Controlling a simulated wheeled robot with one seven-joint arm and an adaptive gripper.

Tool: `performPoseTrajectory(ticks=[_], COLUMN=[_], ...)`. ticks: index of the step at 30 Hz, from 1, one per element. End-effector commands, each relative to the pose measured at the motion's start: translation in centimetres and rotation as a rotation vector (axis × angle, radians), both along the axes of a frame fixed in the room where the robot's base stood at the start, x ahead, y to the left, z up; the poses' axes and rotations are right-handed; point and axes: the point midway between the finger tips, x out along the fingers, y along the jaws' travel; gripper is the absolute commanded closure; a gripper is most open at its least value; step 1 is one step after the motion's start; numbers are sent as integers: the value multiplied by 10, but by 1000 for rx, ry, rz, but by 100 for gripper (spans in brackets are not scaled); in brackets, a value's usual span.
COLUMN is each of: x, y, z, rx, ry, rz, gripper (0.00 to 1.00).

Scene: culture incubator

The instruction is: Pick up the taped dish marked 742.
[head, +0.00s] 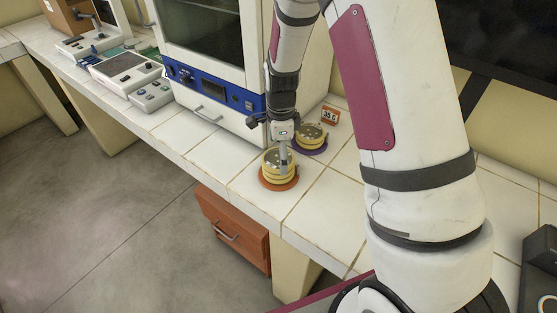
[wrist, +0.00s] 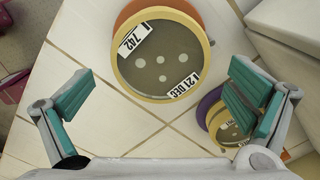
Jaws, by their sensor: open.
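The taped dish marked 742 (wrist: 160,62) shows in the wrist view, round and yellow-rimmed with pale spots on a dark face. White labels on it read 742 and 21 DEC. In the head view it is the front yellow dish stack (head: 277,170), on an orange round mat (head: 279,184). My gripper (head: 283,155) is over this stack in the head view. In the wrist view my gripper (wrist: 155,95) is open, its teal pads wide apart and nothing between them; the dish lies ahead of the pads.
A second labelled yellow dish stack (head: 311,138) sits on a purple mat behind, close to the right pad; it also shows in the wrist view (wrist: 228,130). A small orange sign (head: 330,115) reads 30 G. The white incubator (head: 205,50) stands close behind. Tiles to the left are clear.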

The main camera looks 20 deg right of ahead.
Motion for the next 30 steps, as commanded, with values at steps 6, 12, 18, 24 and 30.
performPoseTrajectory(ticks=[6,12,18,24,30], x=[0,0,0,0,1], y=[0,0,0,0,0], z=[-11,-11,-11,-11,-7], rx=[0,0,0,0,-1], ry=[-1,-1,-1,-1,-3], rz=[0,0,0,1,1], gripper=[1,12,57,56,56])
